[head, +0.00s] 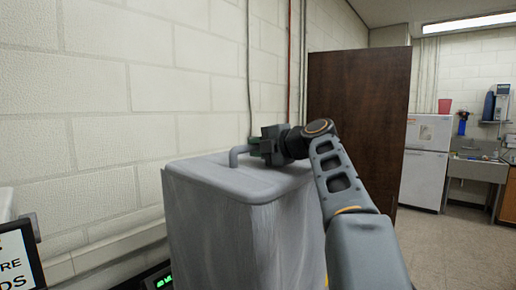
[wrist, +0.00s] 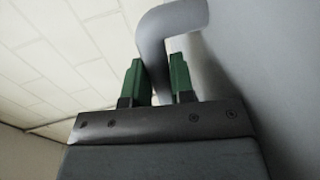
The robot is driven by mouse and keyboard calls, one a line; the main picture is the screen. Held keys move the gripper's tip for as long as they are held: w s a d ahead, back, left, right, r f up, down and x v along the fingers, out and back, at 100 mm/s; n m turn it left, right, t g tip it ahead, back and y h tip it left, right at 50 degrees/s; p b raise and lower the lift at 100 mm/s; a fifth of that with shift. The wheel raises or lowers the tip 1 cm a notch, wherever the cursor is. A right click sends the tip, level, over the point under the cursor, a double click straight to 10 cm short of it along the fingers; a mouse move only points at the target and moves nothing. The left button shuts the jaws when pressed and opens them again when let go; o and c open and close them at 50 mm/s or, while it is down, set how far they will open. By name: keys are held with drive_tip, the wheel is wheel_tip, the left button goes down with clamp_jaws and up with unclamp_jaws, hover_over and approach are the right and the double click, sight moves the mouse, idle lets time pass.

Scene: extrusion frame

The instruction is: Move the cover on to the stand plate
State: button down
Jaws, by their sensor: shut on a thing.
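The cover (head: 225,225) is a tall grey box with rounded edges and a bent grey handle on its top. It stands upright in the middle of the head view, and its lower end is out of frame. My gripper (head: 256,146) is at the top of the cover, shut on the handle. In the wrist view, the two green fingers of my gripper (wrist: 156,82) stand on either side of the handle (wrist: 160,35). I cannot tell whether the cover is lifted or resting. I cannot make out the stand plate in either view.
A white block wall (head: 100,100) runs close behind and left of the cover. A device with a green display (head: 163,281) and a dark-framed sign (head: 18,258) are at lower left. A brown cabinet (head: 360,110) stands behind, with a white fridge (head: 426,160) and open floor at right.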

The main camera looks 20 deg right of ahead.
drive_tip(key=c, duration=0.9)
unclamp_jaws()
drive_tip(key=b+v, duration=0.4)
drive_tip(key=v, duration=0.8)
drive_tip(key=shift+s+f, duration=0.1)
drive_tip(key=shift+s, duration=0.05)
drive_tip(key=shift+v, duration=0.8)
drive_tip(key=v, duration=1)
